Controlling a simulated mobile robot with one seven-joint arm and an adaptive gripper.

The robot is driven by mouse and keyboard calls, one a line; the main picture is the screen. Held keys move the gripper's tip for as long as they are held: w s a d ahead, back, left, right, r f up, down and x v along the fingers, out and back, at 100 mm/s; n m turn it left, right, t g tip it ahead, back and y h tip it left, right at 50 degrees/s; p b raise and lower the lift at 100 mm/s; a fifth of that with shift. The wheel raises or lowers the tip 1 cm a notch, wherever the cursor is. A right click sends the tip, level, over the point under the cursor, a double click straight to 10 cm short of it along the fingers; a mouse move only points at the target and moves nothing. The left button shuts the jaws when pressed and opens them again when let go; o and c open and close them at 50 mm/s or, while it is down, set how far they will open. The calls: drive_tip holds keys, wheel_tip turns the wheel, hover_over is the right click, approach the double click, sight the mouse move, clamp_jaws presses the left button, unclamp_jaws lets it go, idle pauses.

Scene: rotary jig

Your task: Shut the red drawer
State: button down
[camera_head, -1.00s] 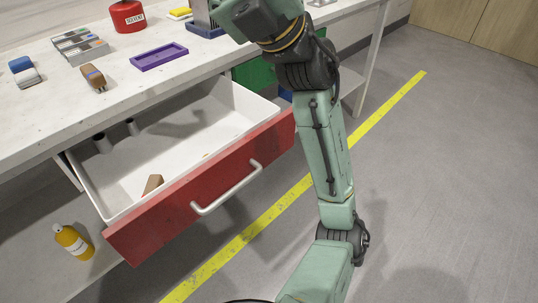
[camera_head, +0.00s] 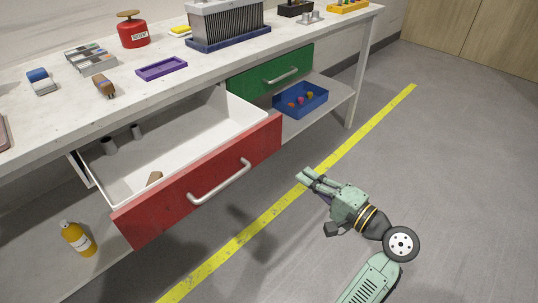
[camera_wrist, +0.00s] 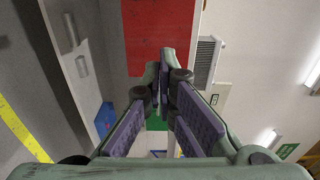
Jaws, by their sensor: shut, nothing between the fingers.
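The red drawer (camera_head: 205,183) stands pulled out below the worktop, its white inside showing. A metal bar handle (camera_head: 220,183) is on its front. A brown block and small grey cylinders lie inside. My gripper (camera_head: 304,175) is shut and empty, low to the right of the drawer front, its fingers pointing up-left. It looks apart from the drawer and the handle. In the wrist view a red panel (camera_wrist: 160,30), likely the drawer front, fills the top middle beyond the fingers (camera_wrist: 163,65); the handle is not seen there.
A shut green drawer (camera_head: 275,72) and a blue bin (camera_head: 300,99) on the lower shelf are right of the red drawer. A yellow bottle (camera_head: 77,238) stands at lower left. The worktop holds a purple tray (camera_head: 162,68). The floor before the drawer is clear.

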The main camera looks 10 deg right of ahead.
drive_tip(key=p, duration=0.2)
approach(256, 149)
drive_tip(key=shift+y, duration=0.3)
drive_tip(key=x, duration=0.7)
drive_tip(key=shift+w+d+f, duration=0.15)
drive_tip(key=shift+d, duration=0.05)
drive_tip(key=shift+w+a, duration=0.35)
drive_tip(key=shift+w, duration=0.15)
drive_tip(key=x, duration=2.4)
drive_tip(key=shift+w+a+f+b, duration=0.2)
drive_tip(key=shift+a+f+b, duration=0.1)
drive_tip(key=shift+a+f, duration=0.15)
drive_tip(key=shift+w+a, duration=0.1)
drive_tip(key=shift+w, duration=0.2)
drive_tip(key=shift+r, duration=0.25)
